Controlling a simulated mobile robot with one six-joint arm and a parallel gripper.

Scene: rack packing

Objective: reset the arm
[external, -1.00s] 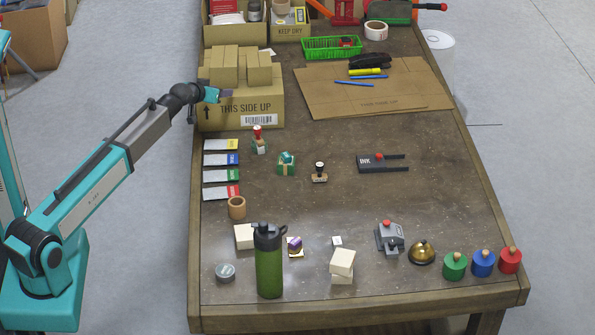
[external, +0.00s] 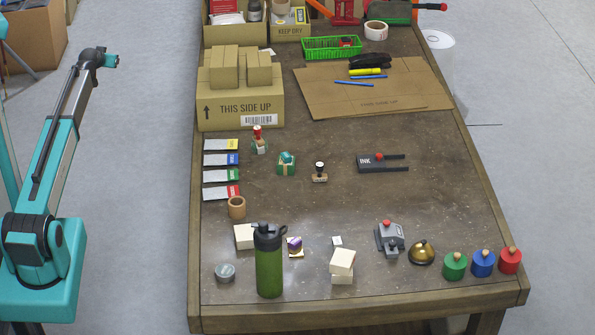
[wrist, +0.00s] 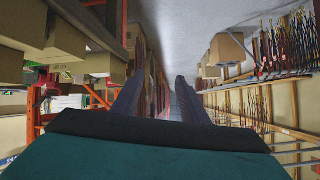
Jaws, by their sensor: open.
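My gripper (external: 112,60) is at the end of my raised arm, left of the table and over open floor. It touches nothing in the external view. In the wrist view my gripper (wrist: 155,98) shows its two dark fingers spread apart with nothing between them. Past the fingers the wrist view shows an aisle with shelving on both sides.
The wooden table (external: 330,215) stands to the right of my arm. A cardboard box marked THIS SIDE UP (external: 222,108) is near its left edge. A green bottle (external: 269,270) stands upright at the front. The floor (external: 140,180) between my arm and the table is clear.

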